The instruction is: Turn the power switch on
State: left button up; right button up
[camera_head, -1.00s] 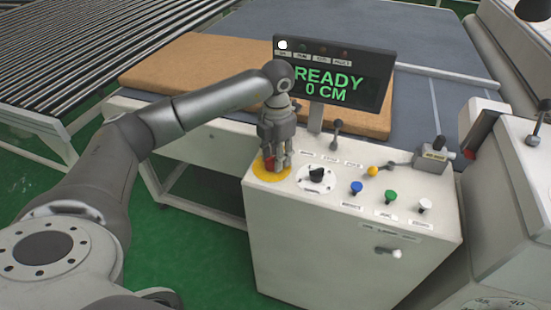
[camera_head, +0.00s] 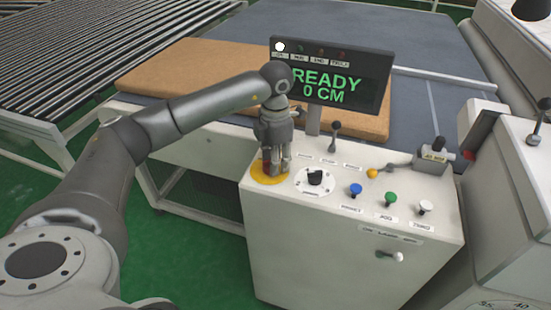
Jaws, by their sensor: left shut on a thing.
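The control box (camera_head: 330,245) stands in the middle with a dark display (camera_head: 335,84) that reads READY 0 CM in green. One white lamp (camera_head: 280,47) at the display's upper left is lit. My left gripper (camera_head: 275,168) points down and is shut on the red button (camera_head: 266,166) over the yellow disc (camera_head: 268,178), its fingers hiding most of the button. A black rotary knob (camera_head: 315,177) sits on a white dial just right of it. A pale lever switch (camera_head: 391,256) is on the box's front face. The small labels cannot be read surely. My right gripper is out of view.
Blue (camera_head: 355,189), green (camera_head: 390,199) and white (camera_head: 425,207) buttons line the box top. A tan mattress (camera_head: 190,65) lies behind the arm, with a roller conveyor (camera_head: 75,55) at left.

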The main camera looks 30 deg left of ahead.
pick_arm(q)
jog(key=o, duration=0.9)
jog(key=shift+o, duration=0.3)
notch_tip(320, 180, up, 12)
